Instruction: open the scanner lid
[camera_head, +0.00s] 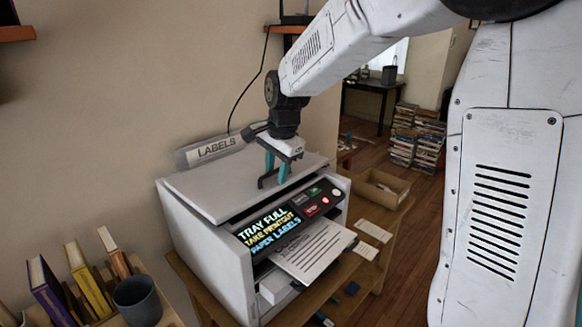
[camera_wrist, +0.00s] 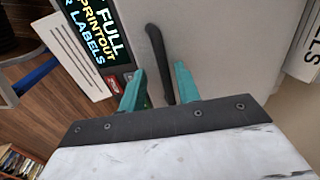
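The scanner is a white box-shaped machine (camera_head: 205,245) with a flat, pale lid (camera_head: 205,190) on top. The lid looks down, with a dark gap along its front edge. A dark bar handle (camera_wrist: 155,45) is on the lid. My gripper (camera_head: 276,177) points down over the lid near its front edge. In the wrist view its two teal fingers (camera_wrist: 160,88) are apart, one on each side of the handle's near end. No contact with the handle can be made out. In the head view the handle is mostly hidden by the fingers.
A lit panel (camera_head: 270,228) reads "TRAY FULL TAKE PRINTOUT PAPER LABELS". A printed sheet (camera_head: 315,250) sticks out below it. A "LABELS" box (camera_head: 212,150) stands behind the lid. A cardboard box (camera_head: 380,188) is at right; books (camera_head: 48,290) and a grey cup (camera_head: 137,300) are at left.

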